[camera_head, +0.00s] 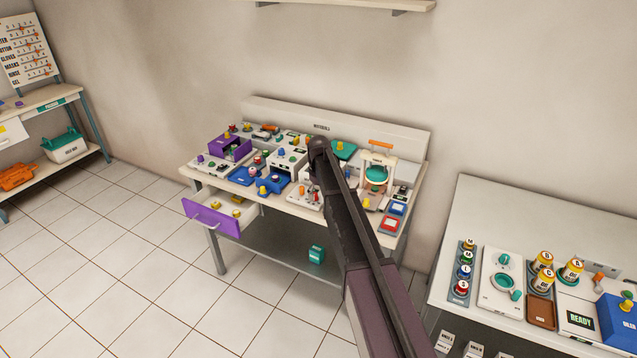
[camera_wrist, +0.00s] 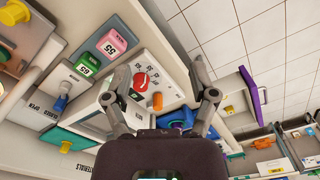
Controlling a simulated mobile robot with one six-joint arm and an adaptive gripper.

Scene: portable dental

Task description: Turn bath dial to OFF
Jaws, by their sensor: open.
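In the wrist view a white panel (camera_wrist: 160,66) carries a round red dial (camera_wrist: 142,80) with a white mark and printed numbers around it. An orange knob (camera_wrist: 156,102) stands on the panel beside the dial. I take the red dial to be the bath dial, but its label and the OFF mark are too small to read. My gripper (camera_wrist: 160,64) is open and empty. Its fingers are spread either side of the panel, with the dial between them, closer to the left finger. Whether they touch anything cannot be told. In the head view my arm hides the gripper and dial.
Pink and green numbered blocks (camera_wrist: 112,43) lie to the left. In the head view the crowded workbench (camera_head: 262,203) has an open purple-fronted drawer (camera_head: 212,217). Another table (camera_head: 500,205) stands right; floor is clear in front.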

